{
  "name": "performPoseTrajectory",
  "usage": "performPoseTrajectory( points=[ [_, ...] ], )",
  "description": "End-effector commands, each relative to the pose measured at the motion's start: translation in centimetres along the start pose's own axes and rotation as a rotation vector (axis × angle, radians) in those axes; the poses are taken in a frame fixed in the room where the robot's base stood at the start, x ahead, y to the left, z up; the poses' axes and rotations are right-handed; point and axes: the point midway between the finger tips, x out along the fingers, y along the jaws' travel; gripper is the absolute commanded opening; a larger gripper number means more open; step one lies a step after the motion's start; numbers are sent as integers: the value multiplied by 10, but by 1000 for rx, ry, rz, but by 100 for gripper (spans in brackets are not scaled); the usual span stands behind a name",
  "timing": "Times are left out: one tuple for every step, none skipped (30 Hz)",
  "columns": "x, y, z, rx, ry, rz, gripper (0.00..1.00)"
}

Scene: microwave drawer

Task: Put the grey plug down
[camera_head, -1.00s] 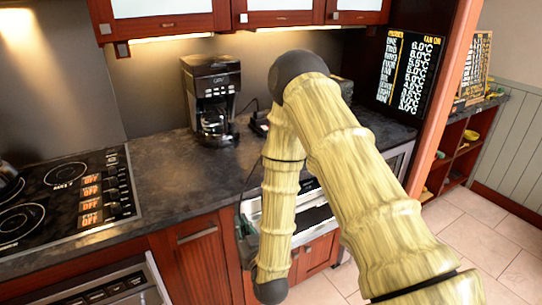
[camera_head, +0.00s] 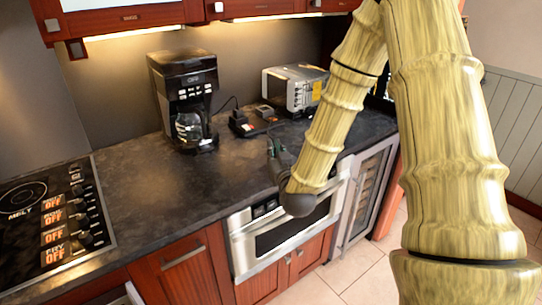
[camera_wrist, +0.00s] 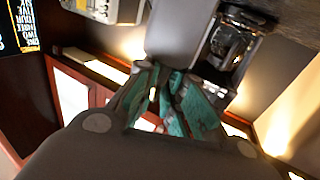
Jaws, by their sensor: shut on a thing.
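My gripper (camera_head: 274,146) is over the front part of the dark countertop (camera_head: 150,190), near its edge above the microwave drawer (camera_head: 285,232). Its teal fingers (camera_wrist: 168,80) are drawn together in the wrist view. A plain grey block, which looks like the grey plug (camera_wrist: 181,28), sits at the fingertips there. In the head view I cannot make out the plug at the gripper. Whether it touches the countertop I cannot tell.
A coffee maker (camera_head: 185,95) stands at the back, with a toaster oven (camera_head: 295,88) to its right. A black power strip with plugs (camera_head: 252,120) lies between them. The stove (camera_head: 50,220) is at left. Countertop left of my gripper is clear.

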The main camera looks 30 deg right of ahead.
Motion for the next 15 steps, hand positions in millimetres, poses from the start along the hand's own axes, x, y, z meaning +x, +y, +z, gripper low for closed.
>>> performPoseTrajectory(
  points=[
    [2, 0, -2, 0, 0, 0, 0],
    [4, 0, -2, 0, 0, -1, 0],
    [9, 0, -3, 0, 1, -2, 0],
    [13, 0, -3, 0, 1, -3, 0],
    [17, 0, -3, 0, 2, -5, 0],
    [25, 1, -3, 0, 2, -6, 0],
    [30, 2, -2, 0, 1, -7, 0],
    [37, 3, -2, 0, 1, -7, 0],
    [45, 5, -2, 1, 2, -8, 0],
    [51, 7, -1, 1, 2, -9, 0],
    [56, 8, 0, 0, 1, -9, 0],
    [64, 10, 1, 0, 2, -10, 0],
    [70, 12, 1, 0, 2, -10, 0],
    [76, 14, 2, 0, 2, -9, 0],
    [83, 17, 3, 0, 1, -9, 0]
  ],
)
